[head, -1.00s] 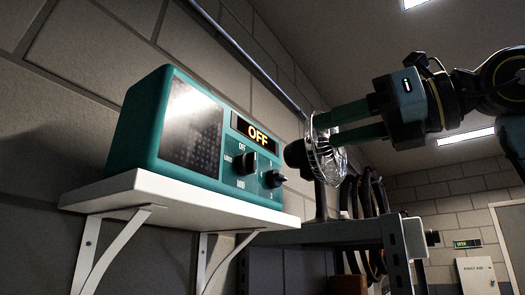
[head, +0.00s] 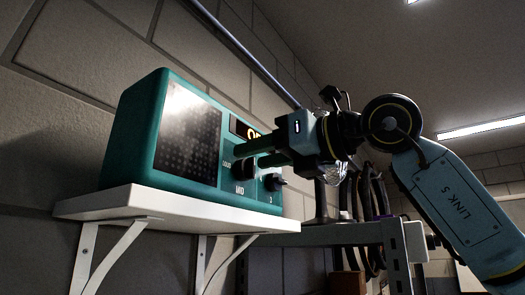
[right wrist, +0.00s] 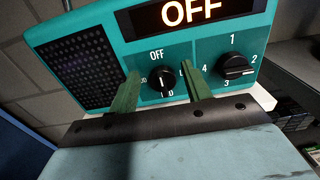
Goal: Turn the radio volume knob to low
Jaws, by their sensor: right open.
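The teal radio (head: 135,130) sits on a white wall shelf, with a dark speaker grille and a lit display reading OFF in the right wrist view (right wrist: 192,12). Its black volume knob (right wrist: 161,80) has OFF printed above it, with other labels around it partly hidden. A second black knob (right wrist: 235,66) with numbers sits to its right. My right gripper (head: 247,155) is open at the radio's front. In the right wrist view its green fingers (right wrist: 160,72) stand either side of the volume knob, with gaps visible. My left gripper is not in view.
The white shelf (head: 130,196) on brackets juts out below the radio. A pipe runs along the wall above.

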